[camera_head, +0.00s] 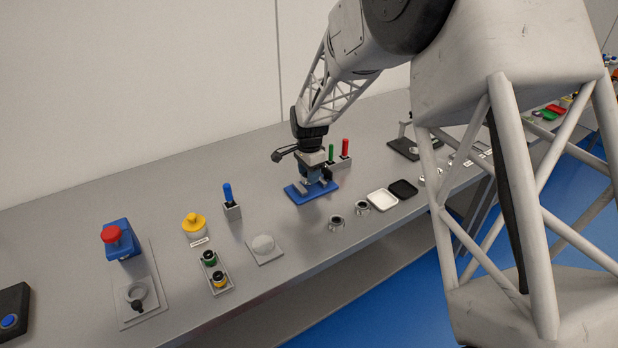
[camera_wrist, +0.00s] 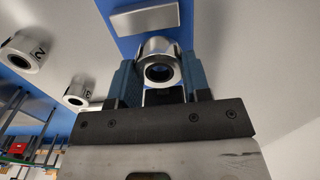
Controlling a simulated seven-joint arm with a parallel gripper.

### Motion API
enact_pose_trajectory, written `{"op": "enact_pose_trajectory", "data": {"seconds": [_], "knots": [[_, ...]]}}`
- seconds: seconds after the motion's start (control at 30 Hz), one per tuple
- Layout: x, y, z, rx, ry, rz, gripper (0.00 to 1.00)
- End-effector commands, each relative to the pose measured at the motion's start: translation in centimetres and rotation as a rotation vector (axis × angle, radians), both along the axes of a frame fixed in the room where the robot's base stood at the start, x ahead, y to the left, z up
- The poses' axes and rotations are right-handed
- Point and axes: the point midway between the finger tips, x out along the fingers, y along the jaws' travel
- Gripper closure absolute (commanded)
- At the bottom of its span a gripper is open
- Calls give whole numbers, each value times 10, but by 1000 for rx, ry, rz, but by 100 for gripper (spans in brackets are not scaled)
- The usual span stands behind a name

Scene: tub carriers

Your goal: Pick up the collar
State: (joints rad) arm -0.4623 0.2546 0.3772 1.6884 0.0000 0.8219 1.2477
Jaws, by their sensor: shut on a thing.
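My gripper (camera_head: 316,180) is low over a blue plate (camera_head: 297,194) on the bench. In the wrist view its two blue fingers (camera_wrist: 158,68) are shut on a silver collar (camera_wrist: 158,47), a short ring with a dark bore. The held collar is hidden in the head view. Whether it touches the blue plate (camera_wrist: 189,12) is not clear. Two other silver collars (camera_head: 336,223) (camera_head: 362,207) stand on the bench in front of the plate. They show at the left in the wrist view (camera_wrist: 22,52) (camera_wrist: 79,90), the larger one marked with what looks like a 2.
A white tray (camera_head: 382,200) and a black tray (camera_head: 403,189) lie right of the loose collars. A grey holder with green and red pegs (camera_head: 346,148) stands close behind my gripper. A blue peg (camera_head: 228,193) stands to the left. Bare bench lies left of the plate.

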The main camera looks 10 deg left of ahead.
Motion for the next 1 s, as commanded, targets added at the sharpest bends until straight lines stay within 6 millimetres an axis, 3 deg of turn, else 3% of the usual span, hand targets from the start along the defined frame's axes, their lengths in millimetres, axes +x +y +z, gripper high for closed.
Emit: {"op": "enact_pose_trajectory", "data": {"seconds": [0.1,1.0], "knots": [[-2,-1,15,1,-1,0,86],[-121,-59,26,1,-2,0,86]]}}
